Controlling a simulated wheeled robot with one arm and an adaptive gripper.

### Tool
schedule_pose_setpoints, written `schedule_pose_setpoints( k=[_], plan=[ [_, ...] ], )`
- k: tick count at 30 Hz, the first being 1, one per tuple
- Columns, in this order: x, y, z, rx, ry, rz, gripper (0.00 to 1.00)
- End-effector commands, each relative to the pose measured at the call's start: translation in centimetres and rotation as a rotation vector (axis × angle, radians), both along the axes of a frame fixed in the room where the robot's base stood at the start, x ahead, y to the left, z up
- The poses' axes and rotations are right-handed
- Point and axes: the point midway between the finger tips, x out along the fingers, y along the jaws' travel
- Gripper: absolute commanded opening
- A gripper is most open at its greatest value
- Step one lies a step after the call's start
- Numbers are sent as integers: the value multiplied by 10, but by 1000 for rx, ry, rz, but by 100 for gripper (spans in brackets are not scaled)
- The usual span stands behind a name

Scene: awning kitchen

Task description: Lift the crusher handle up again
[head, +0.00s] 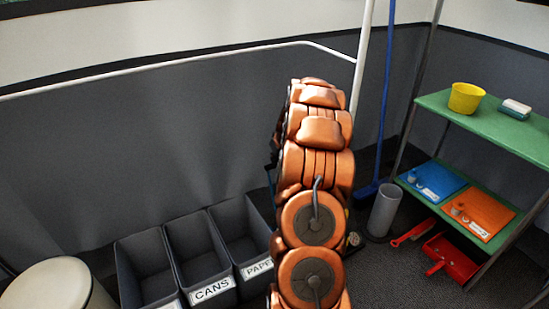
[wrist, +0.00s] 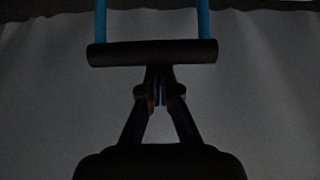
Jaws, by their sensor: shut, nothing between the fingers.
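The crusher handle shows in the wrist view as a dark horizontal grip bar (wrist: 152,53) between two blue side arms (wrist: 203,18). My gripper (wrist: 160,75) is shut and empty, with its fingertips meeting at the middle of the bar's lower edge in the picture. The bar hides anything of the tips beyond it. I cannot tell whether they touch it. In the head view my own orange arm hides the gripper and most of the crusher; only a small blue bit (head: 271,176) shows at the arm's left edge.
Grey bins, including one labelled CANS (head: 212,291), stand left of my arm. A pale round bin (head: 45,288) is at the lower left. A grey cylinder (head: 384,211), a red dustpan (head: 452,256) and a green shelf (head: 480,120) are on the right. A dark wall (head: 130,140) closes the back.

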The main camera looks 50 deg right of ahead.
Motion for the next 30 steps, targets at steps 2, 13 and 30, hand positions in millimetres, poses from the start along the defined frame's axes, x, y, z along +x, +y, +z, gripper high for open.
schedule_pose_setpoints(
  k=[2,13,30],
  plan=[
    [0,0,0,0,0,0,0],
    [-15,5,5,3,0,-1,0],
    [-22,7,9,-1,-2,0,0]
  ],
)
